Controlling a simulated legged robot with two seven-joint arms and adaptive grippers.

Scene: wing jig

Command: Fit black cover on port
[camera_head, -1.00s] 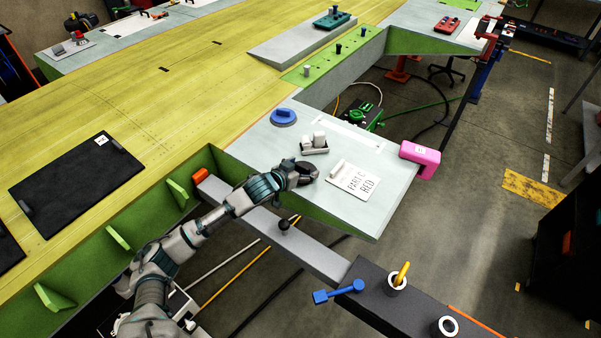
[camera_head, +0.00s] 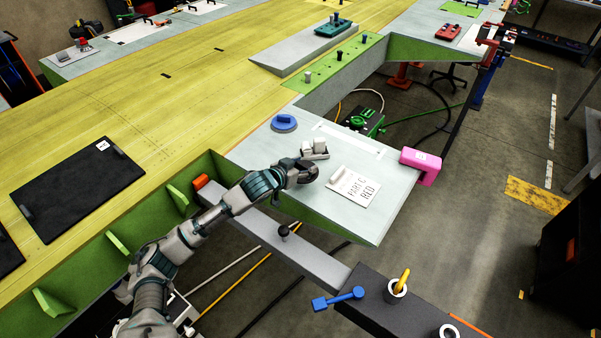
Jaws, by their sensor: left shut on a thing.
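My left gripper (camera_head: 302,173) is over the pale grey table end, between the small white blocks and the white part card. It is shut on a small dark rounded piece (camera_head: 312,174), which looks like the black cover; the fingers hide much of it. I cannot tell whether the piece touches the table. No port can be made out clearly beneath or beside it. My right gripper is not in view.
A blue round lid (camera_head: 284,122) and white blocks (camera_head: 315,149) sit behind the gripper. A white card marked "PART C RED" (camera_head: 354,187) lies to its right. A pink clamp (camera_head: 421,161) grips the table edge. A large black panel (camera_head: 77,190) lies on the yellow wing.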

